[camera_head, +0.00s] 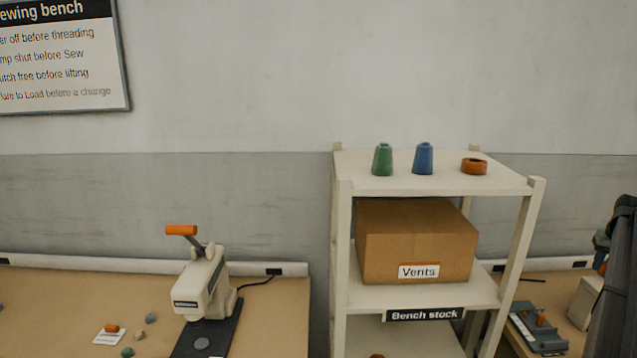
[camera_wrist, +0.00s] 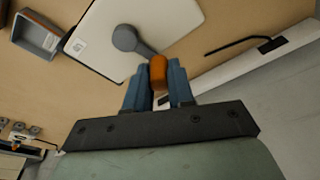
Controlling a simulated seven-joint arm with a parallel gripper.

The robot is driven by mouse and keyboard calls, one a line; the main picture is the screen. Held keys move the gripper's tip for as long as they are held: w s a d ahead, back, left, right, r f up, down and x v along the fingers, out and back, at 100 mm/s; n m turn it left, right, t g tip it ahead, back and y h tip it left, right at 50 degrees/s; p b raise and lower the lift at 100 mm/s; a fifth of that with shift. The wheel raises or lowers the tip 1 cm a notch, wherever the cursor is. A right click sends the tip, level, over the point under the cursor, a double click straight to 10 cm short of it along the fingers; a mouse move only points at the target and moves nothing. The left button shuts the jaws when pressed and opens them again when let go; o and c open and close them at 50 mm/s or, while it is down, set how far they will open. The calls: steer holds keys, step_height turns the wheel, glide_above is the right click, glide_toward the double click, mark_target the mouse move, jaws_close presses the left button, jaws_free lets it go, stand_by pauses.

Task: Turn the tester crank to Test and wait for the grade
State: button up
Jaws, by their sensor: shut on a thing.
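The tester (camera_wrist: 105,45) is a cream box on the tan bench in the wrist view, with a small white label on its face. Its crank (camera_wrist: 126,39) has a round grey hub and a short grey arm ending in an orange handle (camera_wrist: 158,70). My gripper (camera_wrist: 157,82) is shut on this handle, with a blue finger on each side. I cannot read any Test mark or grade in the wrist view. In the head view, my arm covers much of the far right; a pale box (camera_head: 586,303) shows there beside it, and I cannot tell whether it is the tester.
A grey tray (camera_wrist: 38,35) lies near the tester. A dark cable (camera_wrist: 238,44) runs to a wall strip. In the head view, a shelf (camera_head: 430,296) holds a Vents box (camera_head: 415,240) and spools. A cream press (camera_head: 204,284) with an orange lever stands on the left bench.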

steer(key=shift+d+f, duration=0.1)
steer(key=shift+d, duration=0.5)
steer(key=shift+s+d, duration=0.3)
steer(key=shift+d, duration=0.3)
steer(key=shift+s+d, duration=0.25)
steer(key=shift+d, duration=0.3)
steer(key=shift+s+d, duration=0.1)
steer(key=shift+s, duration=0.05)
steer(key=shift+o, duration=0.3)
steer(key=shift+s+d, duration=0.3)
steer(key=shift+s, duration=0.25)
steer(key=shift+s+d, duration=0.3)
steer(key=shift+s, duration=0.3)
